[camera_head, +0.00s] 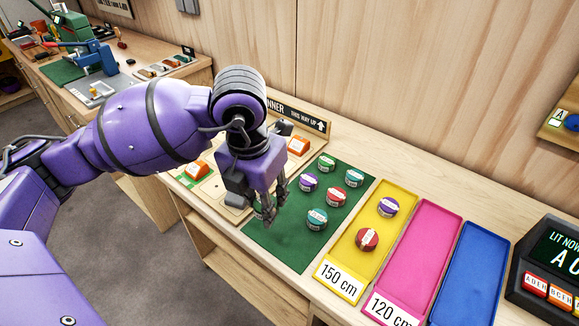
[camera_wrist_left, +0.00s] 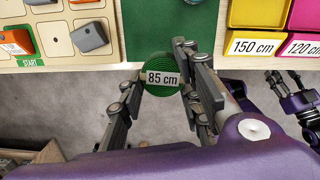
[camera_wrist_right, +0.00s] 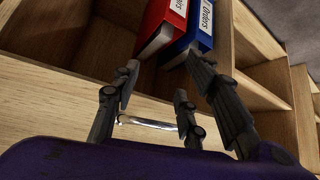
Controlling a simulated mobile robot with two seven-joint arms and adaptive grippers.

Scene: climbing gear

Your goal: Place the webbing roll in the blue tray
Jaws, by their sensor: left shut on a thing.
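A green webbing roll (camera_wrist_left: 160,76) with an "85 cm" label sits between the fingers of my left gripper (camera_wrist_left: 158,88), which is shut on it.
Several other rolls, including a teal one (camera_head: 317,219), lie on the mat. The yellow tray (camera_head: 343,275), labelled 150 cm, holds a purple and a red roll. The pink tray (camera_head: 420,255), labelled 120 cm, looks empty. A display box (camera_head: 548,265) stands right of the blue tray.

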